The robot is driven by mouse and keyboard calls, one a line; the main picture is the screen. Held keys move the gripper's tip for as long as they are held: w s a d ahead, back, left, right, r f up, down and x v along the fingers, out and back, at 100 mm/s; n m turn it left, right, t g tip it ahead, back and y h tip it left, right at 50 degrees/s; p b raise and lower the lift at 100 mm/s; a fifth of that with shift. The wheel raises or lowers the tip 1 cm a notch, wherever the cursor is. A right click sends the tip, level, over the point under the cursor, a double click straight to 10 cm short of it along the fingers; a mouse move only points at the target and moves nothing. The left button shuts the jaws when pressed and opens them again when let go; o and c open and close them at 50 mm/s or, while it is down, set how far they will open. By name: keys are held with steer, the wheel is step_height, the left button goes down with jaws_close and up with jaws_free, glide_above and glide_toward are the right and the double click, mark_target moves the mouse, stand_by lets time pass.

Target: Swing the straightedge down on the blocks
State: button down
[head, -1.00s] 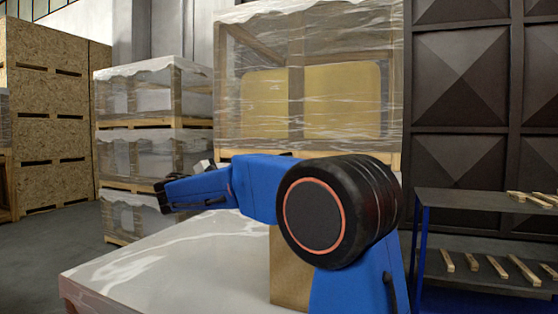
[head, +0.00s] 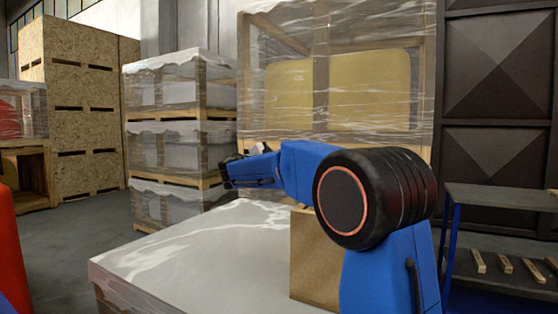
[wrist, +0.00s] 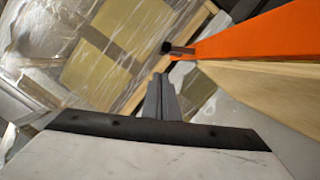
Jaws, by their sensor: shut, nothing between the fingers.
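My gripper (head: 226,175) is at the left end of my blue arm, over the far side of a pale wrapped surface. In the wrist view my gripper's fingers (wrist: 162,98) are together and empty. An orange bar (wrist: 265,32) runs in from the upper right of the wrist view, with a small black-tipped piece at its near end. A pale wooden piece (wrist: 275,88) lies along its underside. The fingers are apart from both. I cannot tell whether the orange bar is the straightedge. No blocks can be made out with certainty.
The pale wrapped surface (head: 170,255) bears a brown box (head: 312,262), partly behind my arm. Wrapped pallet stacks (head: 165,145) and a large wrapped crate (head: 330,40) stand behind. A shelf (head: 490,195) with wooden slats is at right. Red objects (head: 8,245) show at left.

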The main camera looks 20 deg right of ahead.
steer(key=shift+s+d+r, duration=0.65)
steer(key=shift+s+r, duration=0.05)
steer(key=shift+s, duration=0.25)
steer(key=s+d+r+m+g+y, duration=0.2)
steer(key=s+d+r+m, duration=0.2)
steer(key=s+d+m, duration=0.65)
steer(key=s+d+f+m+t+y, duration=0.1)
steer(key=s+d+f+m, duration=0.1)
steer(key=s+f+m, duration=0.3)
steer(key=s+d+f+m+t+y, duration=0.1)
steer(key=s+d+f+m+y, duration=0.1)
steer(key=s+f+m, duration=0.3)
steer(key=shift+d+f+t, duration=0.3)
steer(key=shift+d+f, duration=0.5)
steer(key=shift+f, duration=0.85)
steer(key=shift+s+f, duration=0.1)
steer(key=shift+f, duration=0.05)
